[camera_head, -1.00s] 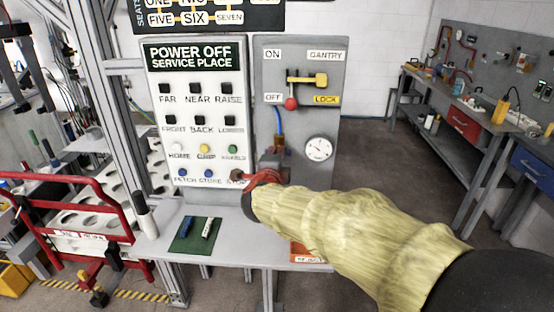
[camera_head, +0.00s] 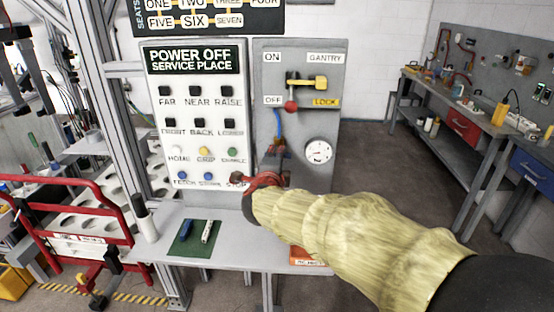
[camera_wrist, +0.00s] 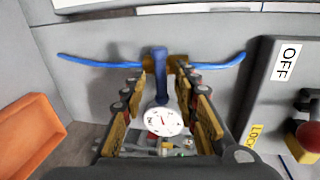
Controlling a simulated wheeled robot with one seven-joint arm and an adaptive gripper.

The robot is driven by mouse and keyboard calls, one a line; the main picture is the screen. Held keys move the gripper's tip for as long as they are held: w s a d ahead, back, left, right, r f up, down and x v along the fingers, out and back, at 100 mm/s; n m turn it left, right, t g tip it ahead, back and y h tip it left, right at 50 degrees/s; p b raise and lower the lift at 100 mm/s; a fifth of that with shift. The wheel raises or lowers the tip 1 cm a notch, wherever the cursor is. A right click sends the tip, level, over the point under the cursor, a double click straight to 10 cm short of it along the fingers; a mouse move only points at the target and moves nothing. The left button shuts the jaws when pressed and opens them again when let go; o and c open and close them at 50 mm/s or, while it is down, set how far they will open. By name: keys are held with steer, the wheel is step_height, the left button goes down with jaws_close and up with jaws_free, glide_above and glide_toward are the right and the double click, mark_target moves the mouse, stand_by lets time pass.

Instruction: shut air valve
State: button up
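The air valve shows in the wrist view as a brass body (camera_wrist: 178,65) on a blue hose (camera_wrist: 95,61), with a blue handle (camera_wrist: 160,88). The handle stands crosswise to the hose and points toward the white gauge. My gripper (camera_wrist: 172,128) is open, one finger on each side of the handle; contact is not clear. In the head view my gripper (camera_head: 262,181) is in front of the grey gantry panel (camera_head: 325,200), just below the blue hose (camera_head: 278,122). The valve is hard to make out there. The gauge (camera_head: 318,151) is to the right.
Above the hose is a yellow lever (camera_head: 308,82) with a red knob (camera_head: 291,105). To the left is the white button panel (camera_head: 218,87). Below is a grey shelf (camera_head: 230,252) with a green mat (camera_head: 185,247). An orange bin (camera_wrist: 28,135) shows in the wrist view.

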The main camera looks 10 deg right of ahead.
steer(key=v, duration=1.2)
